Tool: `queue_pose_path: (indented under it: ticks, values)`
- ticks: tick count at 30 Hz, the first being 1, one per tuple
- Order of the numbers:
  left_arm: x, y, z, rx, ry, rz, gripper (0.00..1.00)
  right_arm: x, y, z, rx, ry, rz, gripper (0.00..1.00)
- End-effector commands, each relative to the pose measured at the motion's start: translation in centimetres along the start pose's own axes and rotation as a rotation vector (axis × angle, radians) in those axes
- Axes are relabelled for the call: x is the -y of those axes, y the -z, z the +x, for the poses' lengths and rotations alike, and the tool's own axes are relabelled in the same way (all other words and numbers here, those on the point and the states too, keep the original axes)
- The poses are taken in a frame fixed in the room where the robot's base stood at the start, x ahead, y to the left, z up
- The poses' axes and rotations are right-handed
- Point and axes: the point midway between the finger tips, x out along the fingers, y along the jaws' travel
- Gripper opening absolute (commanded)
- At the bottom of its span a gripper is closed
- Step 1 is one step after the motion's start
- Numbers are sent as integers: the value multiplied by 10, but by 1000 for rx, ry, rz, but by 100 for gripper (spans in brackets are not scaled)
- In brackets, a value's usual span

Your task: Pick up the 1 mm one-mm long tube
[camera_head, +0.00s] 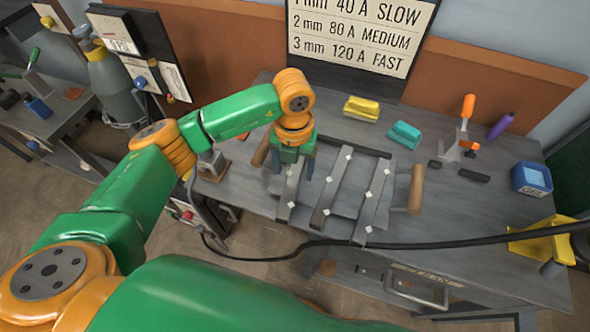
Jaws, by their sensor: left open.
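Three long grey tubes lie side by side on a dark tray with wooden handles on the workbench: a left tube (287,205), a middle tube (331,190) and a right tube (371,205). Each carries small white diamond marks. I cannot read a thickness on any of them, so I cannot tell which is the 1 mm tube. My left gripper (292,168) points down over the far part of the left tube, with a finger on each side of it. It is open; whether the fingers touch the tube is unclear. My right gripper is out of view.
The tray's right wooden handle (416,189) stands beside the tubes. Yellow (361,109) and teal (404,134) blocks lie behind. A black cable (400,246) crosses in front. A blue box (531,178) and yellow clamp (545,240) are at right. A sign (362,33) lists thicknesses.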

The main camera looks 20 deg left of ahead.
Motion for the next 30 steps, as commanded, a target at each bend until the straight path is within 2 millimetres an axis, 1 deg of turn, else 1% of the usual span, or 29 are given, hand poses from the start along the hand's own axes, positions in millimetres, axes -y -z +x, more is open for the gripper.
queue_pose_path:
  ticks: [1, 4, 10, 11, 12, 14, 15, 17, 18, 27, 30]
  values:
    - [0, 1, 7, -4, 0, 0, 72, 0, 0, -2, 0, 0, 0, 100]
    - [0, 0, 17, -1, 0, 0, 72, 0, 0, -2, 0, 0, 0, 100]
    - [0, 0, 19, 1, 1, 1, 72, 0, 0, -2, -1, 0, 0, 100]
    - [0, 0, 19, 1, 1, 1, 64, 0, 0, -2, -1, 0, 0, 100]
    - [0, 0, 18, 1, 1, 1, 54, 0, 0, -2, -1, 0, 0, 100]
    - [0, 0, 18, 1, 1, 1, 37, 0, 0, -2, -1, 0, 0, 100]
    - [0, 0, 18, 1, 1, 1, 27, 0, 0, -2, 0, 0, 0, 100]
    - [0, 0, 18, 1, 1, 1, 10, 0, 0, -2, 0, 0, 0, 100]
    - [0, 0, 18, 1, 1, 1, 0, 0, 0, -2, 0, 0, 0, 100]
    - [0, 0, 18, 1, 1, 1, 0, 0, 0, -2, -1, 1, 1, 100]
    - [0, -1, 14, 2, 1, 1, 0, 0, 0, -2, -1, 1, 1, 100]
